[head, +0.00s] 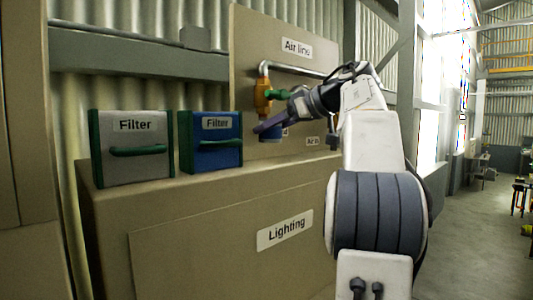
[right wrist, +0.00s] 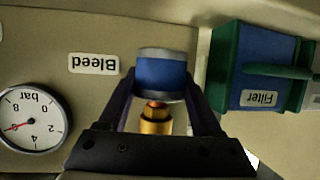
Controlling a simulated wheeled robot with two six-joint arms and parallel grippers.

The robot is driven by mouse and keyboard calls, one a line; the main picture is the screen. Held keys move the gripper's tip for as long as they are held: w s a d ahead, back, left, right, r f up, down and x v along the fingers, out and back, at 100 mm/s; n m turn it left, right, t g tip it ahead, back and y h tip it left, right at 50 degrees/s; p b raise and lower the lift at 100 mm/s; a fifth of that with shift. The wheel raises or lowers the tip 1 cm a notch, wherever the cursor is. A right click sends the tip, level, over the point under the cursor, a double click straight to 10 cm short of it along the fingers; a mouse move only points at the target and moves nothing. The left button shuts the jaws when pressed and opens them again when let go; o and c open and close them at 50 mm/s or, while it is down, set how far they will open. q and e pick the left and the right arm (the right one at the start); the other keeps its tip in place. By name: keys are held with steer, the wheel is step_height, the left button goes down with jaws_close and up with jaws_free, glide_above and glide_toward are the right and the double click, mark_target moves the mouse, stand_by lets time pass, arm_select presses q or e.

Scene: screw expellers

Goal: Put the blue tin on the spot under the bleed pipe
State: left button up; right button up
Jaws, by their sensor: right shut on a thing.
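The blue tin (right wrist: 160,72) has grey rims and sits between the two fingers of my right gripper (right wrist: 163,85), which is shut on it. In the head view the tin (head: 270,138) shows just below my right gripper (head: 268,127). The brass bleed pipe (right wrist: 155,118) lines up with the tin in the upside-down wrist view. In the head view the brass fitting (head: 262,97) with a green handle is just above the tin. I cannot tell whether the tin touches the cabinet top. The spot is not visible. My left gripper is out of view.
A blue filter box (head: 211,142) and a grey filter box (head: 131,148) stand left of the pipe on the cabinet (head: 200,215). The air line panel (head: 250,50) rises behind. A pressure gauge (right wrist: 30,118) and a Bleed label (right wrist: 93,63) are on the panel.

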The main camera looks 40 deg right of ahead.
mark_target(278, 141)
steer(key=shift+w+a+f, duration=0.25)
steer(key=shift+w+f, duration=0.25)
steer(key=shift+f+b, duration=0.75)
steer(key=shift+f, duration=1.05)
steer(key=shift+f, duration=0.1)
steer(key=o, duration=1.4)
steer(key=shift+c, duration=0.2)
steer(key=shift+s+d+r, duration=0.1)
steer(key=shift+s+r, duration=0.1)
steer(key=v, duration=1.1)
steer(key=shift+s, duration=0.35)
